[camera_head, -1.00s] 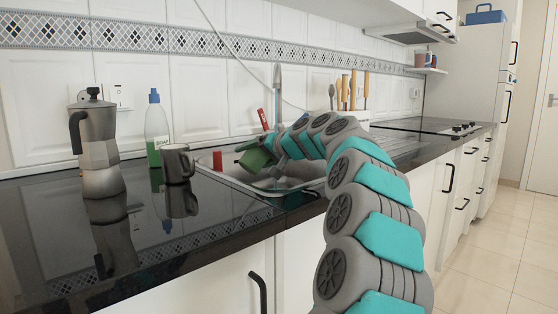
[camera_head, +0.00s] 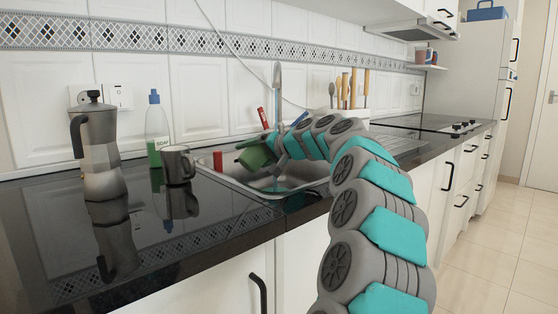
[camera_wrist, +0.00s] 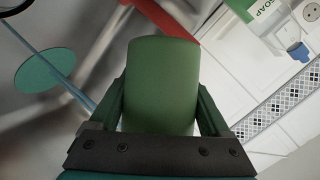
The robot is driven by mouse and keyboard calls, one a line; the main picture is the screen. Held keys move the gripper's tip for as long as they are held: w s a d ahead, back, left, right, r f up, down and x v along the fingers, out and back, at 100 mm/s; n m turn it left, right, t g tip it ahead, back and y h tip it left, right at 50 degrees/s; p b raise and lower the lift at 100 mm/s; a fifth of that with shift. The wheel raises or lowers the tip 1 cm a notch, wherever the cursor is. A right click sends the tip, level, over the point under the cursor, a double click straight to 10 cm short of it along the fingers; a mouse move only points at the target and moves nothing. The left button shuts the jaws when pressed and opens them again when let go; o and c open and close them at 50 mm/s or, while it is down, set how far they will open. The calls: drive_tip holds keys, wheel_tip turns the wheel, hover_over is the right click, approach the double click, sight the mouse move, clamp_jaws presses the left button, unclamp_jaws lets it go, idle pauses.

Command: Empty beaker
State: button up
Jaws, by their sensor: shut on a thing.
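A green beaker (camera_head: 254,157) is held over the sink (camera_head: 240,182) in the head view, tipped well over with its mouth toward the lower left. In the wrist view the green beaker (camera_wrist: 162,85) sits between the two fingers of my gripper (camera_wrist: 160,112), which are shut on it. Its inside and any contents are hidden. My gripper (camera_head: 273,143) shows small at the end of my arm in the head view. A thin teal streak and a flat teal oval (camera_wrist: 44,72) show over the sink in the wrist view.
A moka pot (camera_head: 100,150), a dark mug (camera_head: 177,165) and a soap bottle (camera_head: 157,128) stand on the black counter left of the sink. A small red object (camera_head: 217,160) is at the sink's left edge. A tap (camera_head: 277,80) rises behind. Utensils (camera_head: 350,92) stand farther right.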

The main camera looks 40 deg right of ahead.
drive_tip(key=shift+r+m+t+y+p, duration=0.4)
drive_tip(key=shift+r+m+y+p, duration=0.8)
drive_tip(key=shift+p, duration=1.45)
idle(0.4)
drive_tip(key=shift+d+r+m+t+p, duration=0.25)
drive_tip(key=shift+d+m+p, duration=0.5)
drive_tip(key=shift+p, duration=0.4)
drive_tip(key=shift+d+r+m+t, duration=0.15)
drive_tip(key=shift+r+m+t, duration=0.1)
drive_tip(key=shift+m, duration=0.5)
idle(0.7)
